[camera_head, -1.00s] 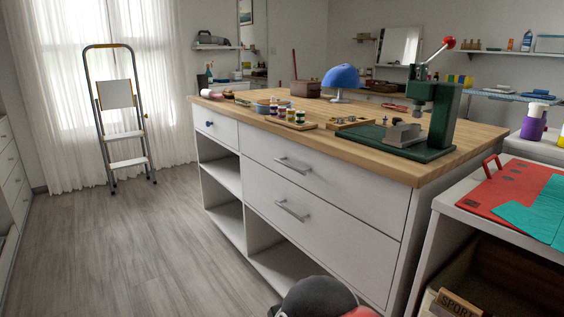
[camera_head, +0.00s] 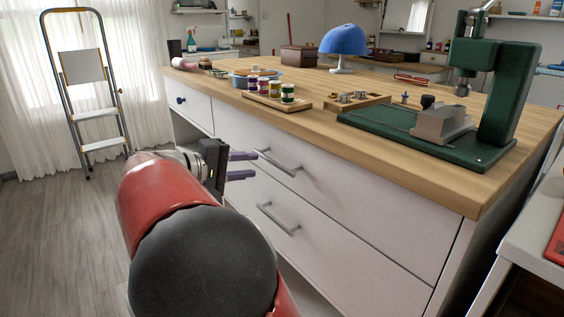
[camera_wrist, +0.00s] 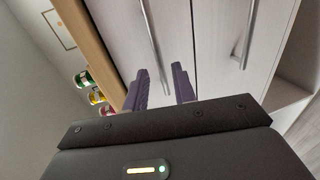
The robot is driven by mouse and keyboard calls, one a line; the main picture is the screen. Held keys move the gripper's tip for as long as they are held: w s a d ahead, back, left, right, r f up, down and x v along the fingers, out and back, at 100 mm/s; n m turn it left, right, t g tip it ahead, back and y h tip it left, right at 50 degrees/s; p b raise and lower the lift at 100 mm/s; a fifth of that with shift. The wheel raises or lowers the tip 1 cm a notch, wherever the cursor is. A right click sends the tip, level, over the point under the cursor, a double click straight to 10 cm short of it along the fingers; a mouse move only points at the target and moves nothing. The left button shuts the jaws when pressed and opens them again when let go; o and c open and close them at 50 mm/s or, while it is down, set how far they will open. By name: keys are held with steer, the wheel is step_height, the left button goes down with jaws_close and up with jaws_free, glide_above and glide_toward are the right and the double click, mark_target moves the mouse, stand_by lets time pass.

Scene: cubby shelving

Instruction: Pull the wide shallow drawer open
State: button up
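The wide shallow drawer (camera_head: 320,172) is the upper wide white front under the wooden top, and it looks closed. Its silver bar handle (camera_head: 278,162) also shows in the wrist view (camera_wrist: 151,30). My gripper (camera_head: 255,165) is open, its two purple fingers pointing at the drawer front beside the handle's left end. In the wrist view my gripper (camera_wrist: 161,70) has a gap between its fingers, and the near end of the handle lines up with that gap. I cannot tell whether the fingers reach around the bar.
Below is a second wide drawer (camera_head: 325,235) with its own handle (camera_head: 278,218). A small drawer with a blue knob (camera_head: 180,100) is at the left. Paint jars (camera_head: 288,93) and a green press (camera_head: 500,90) stand on the wooden top (camera_head: 400,150).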

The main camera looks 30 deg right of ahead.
mark_target(270, 162)
steer(key=x, duration=0.7)
steer(key=shift+w+d, duration=0.1)
steer(key=shift+d, duration=0.2)
steer(key=shift+c, duration=0.5)
jaws_close()
